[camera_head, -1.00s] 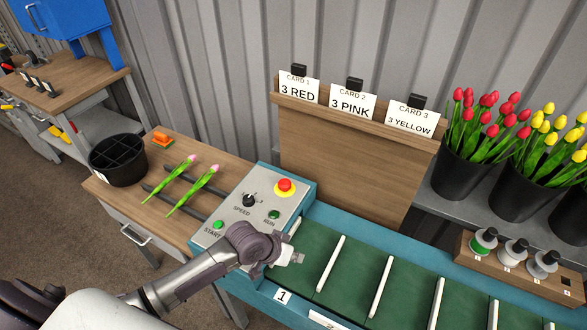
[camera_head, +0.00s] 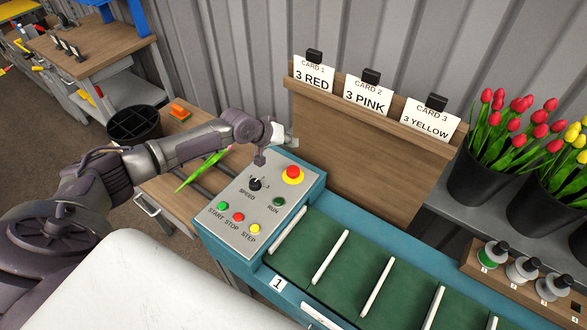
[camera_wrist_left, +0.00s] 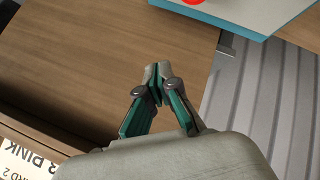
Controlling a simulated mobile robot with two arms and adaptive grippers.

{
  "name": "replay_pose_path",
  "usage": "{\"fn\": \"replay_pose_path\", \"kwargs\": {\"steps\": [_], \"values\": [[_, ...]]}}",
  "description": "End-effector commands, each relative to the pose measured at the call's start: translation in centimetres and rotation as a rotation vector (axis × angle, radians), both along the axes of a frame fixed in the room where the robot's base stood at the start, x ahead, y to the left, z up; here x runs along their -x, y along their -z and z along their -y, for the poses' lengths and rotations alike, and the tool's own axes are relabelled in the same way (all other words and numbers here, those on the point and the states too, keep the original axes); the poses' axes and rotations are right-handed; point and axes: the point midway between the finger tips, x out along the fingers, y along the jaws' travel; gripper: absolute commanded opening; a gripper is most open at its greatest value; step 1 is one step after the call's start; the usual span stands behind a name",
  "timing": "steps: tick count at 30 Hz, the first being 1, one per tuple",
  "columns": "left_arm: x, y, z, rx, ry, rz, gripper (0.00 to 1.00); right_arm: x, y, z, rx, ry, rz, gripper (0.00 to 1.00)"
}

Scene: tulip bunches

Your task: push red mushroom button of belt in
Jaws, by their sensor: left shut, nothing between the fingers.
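The red mushroom button (camera_head: 293,173) sits on a yellow ring at the far right of the grey control panel (camera_head: 238,228) on the belt's teal frame. In the left wrist view the red button (camera_wrist_left: 194,1) shows only partly at the top edge. My left gripper (camera_head: 288,140) is shut and empty, behind and a little above the button in the head view, apart from it. Its closed fingertips (camera_wrist_left: 158,70) show in the left wrist view over the wooden board. The belt (camera_head: 350,262) is green with white dividers. My right gripper is not in view.
The panel also carries a speed knob (camera_head: 255,184), a run lamp (camera_head: 279,201) and start, stop and step buttons. The wooden card board (camera_head: 350,150) stands close behind the panel.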

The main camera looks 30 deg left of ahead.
Motion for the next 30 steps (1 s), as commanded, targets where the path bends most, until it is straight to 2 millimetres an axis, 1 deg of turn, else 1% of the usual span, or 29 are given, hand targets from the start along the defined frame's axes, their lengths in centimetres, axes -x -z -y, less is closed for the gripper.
{"fn": "replay_pose_path", "kwargs": {"steps": [5,8,19,24,30], "values": [[0.0,0.8,0.1,-0.001,0.001,-0.001,0.00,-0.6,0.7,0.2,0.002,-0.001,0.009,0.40],[0.0,1.8,0.1,0.000,0.002,-0.001,0.00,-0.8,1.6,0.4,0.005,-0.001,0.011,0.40],[0.0,7.0,0.0,-0.002,0.001,0.000,0.00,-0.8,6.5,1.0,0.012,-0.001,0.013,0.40],[0.0,8.5,0.1,-0.001,0.001,0.000,0.00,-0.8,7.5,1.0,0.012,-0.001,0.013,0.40],[0.0,8.8,0.1,-0.001,0.001,0.000,0.00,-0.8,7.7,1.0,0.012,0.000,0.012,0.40]]}}
